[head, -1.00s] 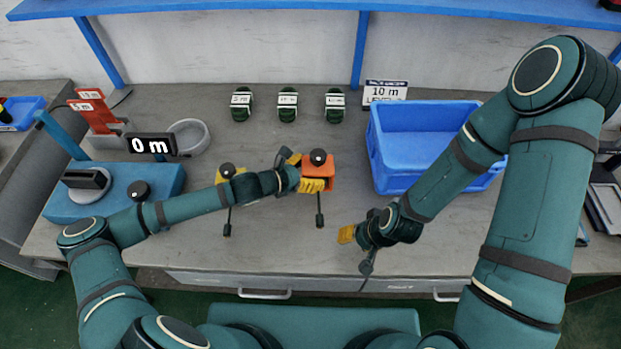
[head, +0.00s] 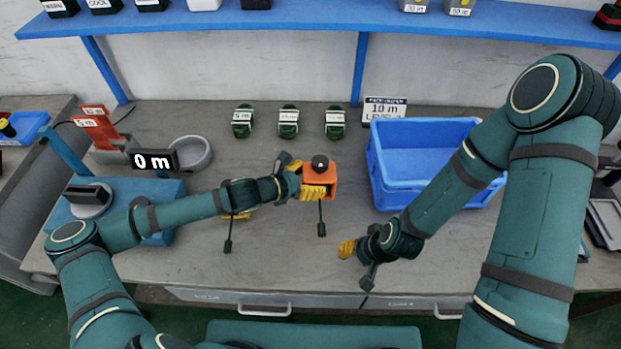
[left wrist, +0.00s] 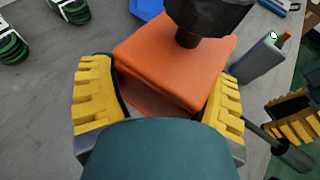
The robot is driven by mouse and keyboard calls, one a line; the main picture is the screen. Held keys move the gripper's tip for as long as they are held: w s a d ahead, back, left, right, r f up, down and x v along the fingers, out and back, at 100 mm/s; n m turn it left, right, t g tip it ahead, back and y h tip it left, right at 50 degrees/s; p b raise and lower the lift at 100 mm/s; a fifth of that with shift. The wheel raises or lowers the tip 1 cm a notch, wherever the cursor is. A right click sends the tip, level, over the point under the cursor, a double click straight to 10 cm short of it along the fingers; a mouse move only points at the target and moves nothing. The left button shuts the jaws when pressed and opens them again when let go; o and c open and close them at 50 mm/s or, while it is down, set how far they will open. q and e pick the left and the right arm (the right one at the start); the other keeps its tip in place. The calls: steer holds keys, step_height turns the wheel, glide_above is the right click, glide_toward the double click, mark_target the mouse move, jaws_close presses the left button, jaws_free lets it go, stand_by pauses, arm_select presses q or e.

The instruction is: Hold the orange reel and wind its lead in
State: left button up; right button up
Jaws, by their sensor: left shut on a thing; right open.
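The orange reel (head: 326,172), a boxy body with a black knob on top, is in my left gripper (head: 308,180), whose yellow fingers are shut on it. In the left wrist view the reel (left wrist: 170,62) sits between the two fingers (left wrist: 160,105). Its dark lead (head: 321,212) runs toward the front edge and ends in a dark plug (head: 322,229). My right gripper (head: 348,248) is open and empty, in front and slightly right of the reel, apart from it. Its yellow fingers also show in the left wrist view (left wrist: 292,122).
A yellow reel (head: 238,215) is mostly hidden behind my left arm, its lead lying forward. Green coils (head: 289,122) stand at the back. A blue bin (head: 383,192) is at the right. A display (head: 155,160) reads 0 m.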

mark_target(350, 264)
arm_select(q)
steer(key=shift+f+b, duration=2.3)
steer(key=shift+f, duration=2.2)
arm_select(e)
steer(key=shift+f, duration=2.2)
arm_select(q)
steer(key=shift+f, duration=0.25)
arm_select(e)
steer(key=shift+s, duration=0.1)
